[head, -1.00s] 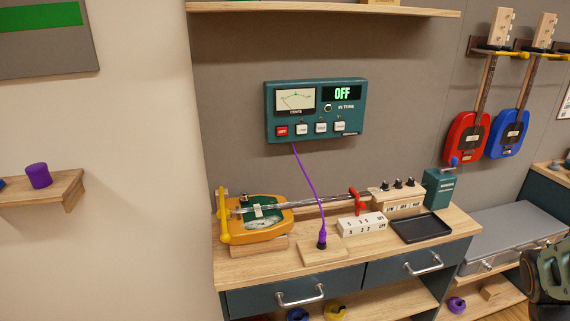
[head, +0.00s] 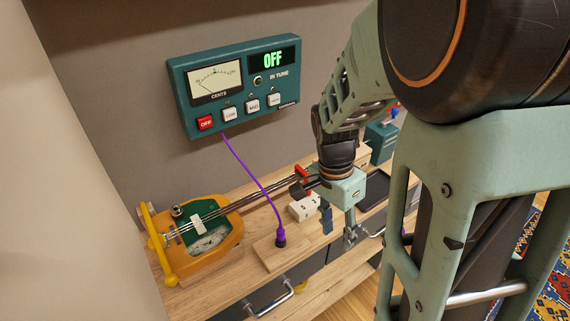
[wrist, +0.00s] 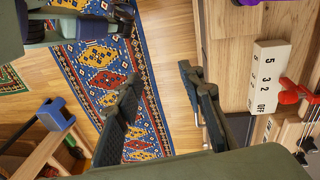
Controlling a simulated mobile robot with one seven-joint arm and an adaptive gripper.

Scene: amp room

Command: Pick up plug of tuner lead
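The purple plug (head: 280,236) of the tuner lead stands upright on a small wooden block (head: 267,255) on the bench. Its thin purple lead (head: 250,175) runs up to the teal tuner (head: 182,100), whose display reads OFF. My gripper (head: 338,228) hangs to the right of the plug, apart from it, by the white block at the bench front. In the wrist view my gripper (wrist: 160,73) is open with nothing between its fingers. A purple piece (wrist: 250,2), seemingly the plug, is cut off at that view's top edge.
A yellow stringed instrument (head: 205,240) lies left of the plug, its neck reaching right to a red part. A white numbered block (head: 304,207) and a dark tray (head: 374,188) are right. Drawer handles (head: 268,300) jut from the bench front. A patterned rug (wrist: 100,58) covers the floor.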

